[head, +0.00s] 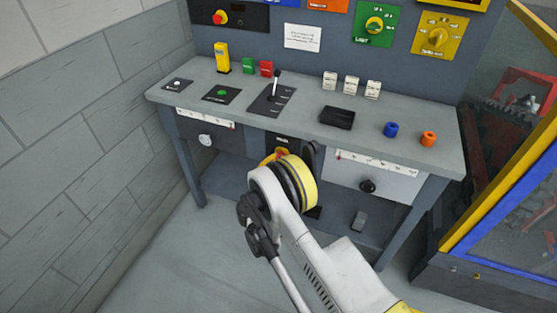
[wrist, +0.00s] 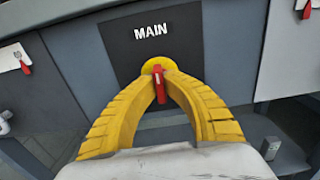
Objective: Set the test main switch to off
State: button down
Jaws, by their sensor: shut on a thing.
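The main switch has a red handle (wrist: 160,88) in front of a yellow round plate (wrist: 157,65), on a dark panel marked MAIN (wrist: 150,38). In the wrist view the handle stands nearly upright, tilted slightly. My gripper (wrist: 158,76) has its two yellow fingers meeting at the handle, shut on it from both sides. The fingers hide part of the plate. In the head view my arm covers most of the switch, and only the upper part of the dark panel (head: 283,139) shows under the table's front edge.
The workbench top (head: 300,120) carries a lever (head: 274,88), a black tray (head: 337,117), a blue knob (head: 391,129) and an orange knob (head: 428,139). Slider panels flank the switch, the right one with a black knob (head: 367,186). A yellow-framed case (head: 500,130) stands at right.

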aim_at(278, 155)
jog(key=shift+r, duration=0.1)
jog(key=c, duration=1.5)
grip_release()
notch_tip(278, 155, up, 10)
jog(key=shift+r, duration=0.1)
